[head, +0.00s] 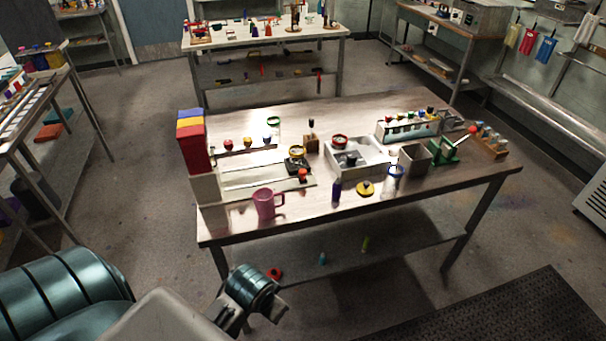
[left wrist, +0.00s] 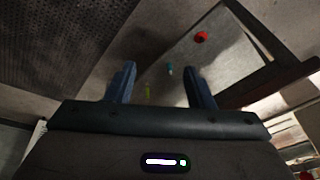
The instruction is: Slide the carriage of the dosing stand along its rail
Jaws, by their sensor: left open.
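What looks like the dosing stand (head: 245,178) is a pale, flat base with long rails at the left of the table in the head view. A dark block (head: 296,166) with a round top and a red knob (head: 303,175) sits at its right end and appears to be the carriage. My left gripper (left wrist: 160,80) is open, with nothing between its two fingers in the left wrist view. In the head view my left arm is in front of the table and below its top, well apart from the stand. My right gripper is not in view.
A pink mug (head: 265,204) stands at the table's front edge, near the stand. A tall red, yellow and blue stack (head: 192,142) stands left of it. A purple bottle (head: 336,191) and white tray (head: 371,161) are to the right. A red ring (head: 274,273) lies on the lower shelf.

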